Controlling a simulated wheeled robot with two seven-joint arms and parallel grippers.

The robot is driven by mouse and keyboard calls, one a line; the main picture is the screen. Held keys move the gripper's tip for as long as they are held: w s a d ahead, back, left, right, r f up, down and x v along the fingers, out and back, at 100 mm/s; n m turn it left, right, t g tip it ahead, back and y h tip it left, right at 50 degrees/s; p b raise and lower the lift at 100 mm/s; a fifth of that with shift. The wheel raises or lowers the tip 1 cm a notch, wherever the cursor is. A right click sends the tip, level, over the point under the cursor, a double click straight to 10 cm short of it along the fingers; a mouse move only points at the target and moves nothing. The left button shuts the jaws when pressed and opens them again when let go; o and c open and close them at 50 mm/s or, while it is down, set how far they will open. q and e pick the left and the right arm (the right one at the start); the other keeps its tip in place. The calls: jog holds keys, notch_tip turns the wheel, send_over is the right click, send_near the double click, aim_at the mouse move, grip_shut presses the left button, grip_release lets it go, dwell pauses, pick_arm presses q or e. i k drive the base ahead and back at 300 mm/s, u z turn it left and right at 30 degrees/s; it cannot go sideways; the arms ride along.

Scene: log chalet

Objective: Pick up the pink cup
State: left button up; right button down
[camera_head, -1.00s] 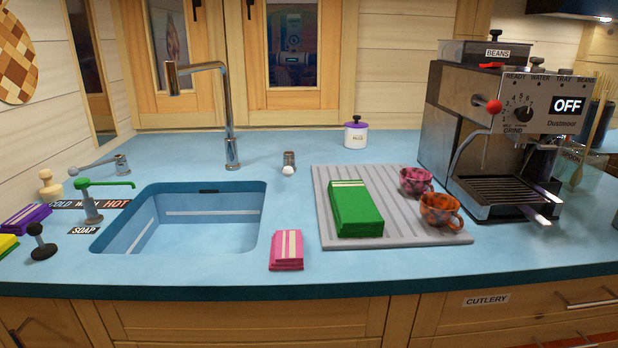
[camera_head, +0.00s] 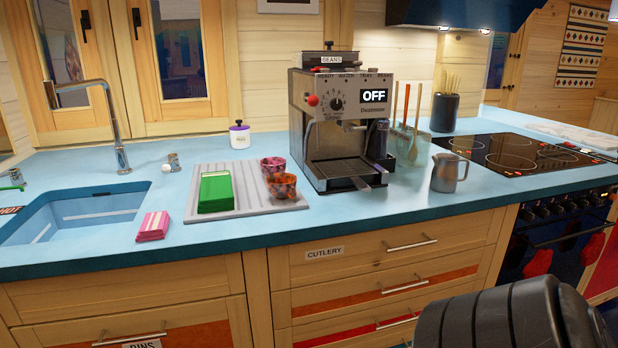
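The pink cup (camera_head: 272,167) has dark blotches and stands upright on the grey ridged drainboard (camera_head: 247,206), towards its back right. An orange patterned cup (camera_head: 282,185) stands just in front of it and hides part of its lower front. Neither of my grippers is in view. A dark part of my own arm shows at the bottom right, well away from the cup.
A coffee machine (camera_head: 340,130) stands close to the right of the cups. A metal jug (camera_head: 448,172) and a hob (camera_head: 515,152) are further right. The sink (camera_head: 80,212) and a pink folded cloth (camera_head: 153,226) are left. The counter front before the board is clear.

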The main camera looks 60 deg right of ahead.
aim_at(276, 171)
jog(key=k, duration=0.15)
jog(key=z, duration=1.65)
